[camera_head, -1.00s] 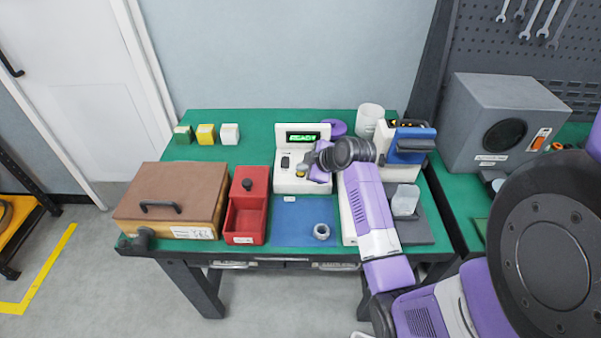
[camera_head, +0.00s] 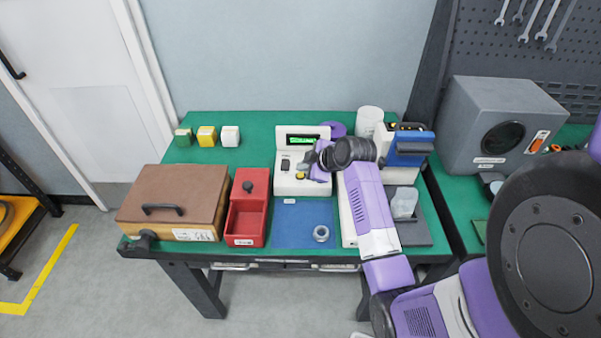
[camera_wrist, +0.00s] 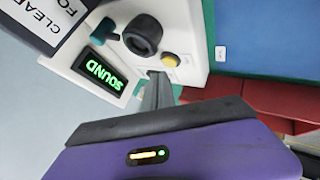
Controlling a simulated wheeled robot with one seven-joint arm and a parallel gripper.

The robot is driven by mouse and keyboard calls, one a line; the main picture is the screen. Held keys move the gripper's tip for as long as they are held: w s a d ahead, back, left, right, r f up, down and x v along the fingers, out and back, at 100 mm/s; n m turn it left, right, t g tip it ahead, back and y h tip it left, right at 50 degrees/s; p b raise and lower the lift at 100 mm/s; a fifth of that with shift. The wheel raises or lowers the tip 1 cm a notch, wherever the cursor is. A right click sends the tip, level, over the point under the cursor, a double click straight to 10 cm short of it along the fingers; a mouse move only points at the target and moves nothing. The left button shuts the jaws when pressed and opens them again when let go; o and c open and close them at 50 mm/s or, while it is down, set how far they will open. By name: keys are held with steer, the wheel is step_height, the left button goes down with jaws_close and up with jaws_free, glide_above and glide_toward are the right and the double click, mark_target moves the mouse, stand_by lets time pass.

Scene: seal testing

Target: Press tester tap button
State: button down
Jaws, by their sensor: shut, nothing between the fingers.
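The white tester (camera_head: 290,187) stands at the back middle of the green table. Its lit green display (camera_head: 302,139) also shows in the wrist view (camera_wrist: 99,72), where it reads SOUND. A yellow button (camera_wrist: 171,60) and a round black knob (camera_wrist: 142,36) are on the tester's face. My gripper (camera_head: 311,163) is shut and empty, low over the tester's front. In the wrist view its fingertips (camera_wrist: 158,78) are at the tester's face beside the yellow button. The spot under the tips is hidden, and I cannot tell whether they touch.
A red bin (camera_head: 246,220) and a brown-lidded box (camera_head: 172,200) stand left of the tester. A blue mat (camera_head: 290,222) with a grey ring (camera_head: 321,233) lies in front. A blue-and-white device (camera_head: 409,148) and a white cylinder (camera_head: 369,121) are to the right.

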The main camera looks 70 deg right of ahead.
mark_target(303, 176)
step_height(303, 176, up, 5)
steer(key=p, duration=0.4)
stand_by(0.4)
stand_by(0.9)
